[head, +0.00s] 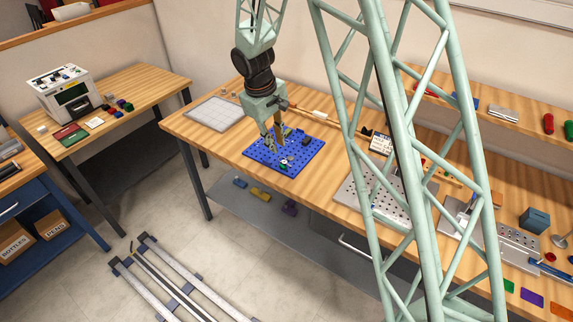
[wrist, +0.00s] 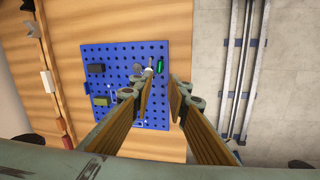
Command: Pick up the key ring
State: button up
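A small item with a green part and pale metal bits, which looks like the key ring (wrist: 160,66), lies on the blue perforated board (wrist: 115,55). In the head view the key ring (head: 284,163) is near the board's front edge, and the board (head: 262,158) lies on the wooden bench. My gripper (head: 279,142) points down over the board. In the wrist view my gripper (wrist: 162,88) is open, its two fingers apart with nothing between them. The key ring shows just beyond the fingertips. The left finger partly hides its pale bits.
A dark block (wrist: 97,69) and an olive-green block (wrist: 101,100) also sit on the board. A pale gridded plate (head: 213,113) lies left of it on the bench. A perforated metal plate (head: 350,193) lies to the right. Bare bench surrounds the board.

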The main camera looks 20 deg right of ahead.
send_over(282, 166)
jog(key=a, duration=0.1)
jog(key=shift+s+a+f, duration=0.1)
jog(key=shift+s+f, duration=0.1)
jog(key=shift+f, duration=1.5)
jog(key=shift+s+f, duration=0.2)
jog(key=shift+f, duration=1.45)
jog(key=shift+b+x, duration=0.3)
jog(key=shift+x, duration=2.25)
jog(key=shift+c, duration=0.3)
grip_shut()
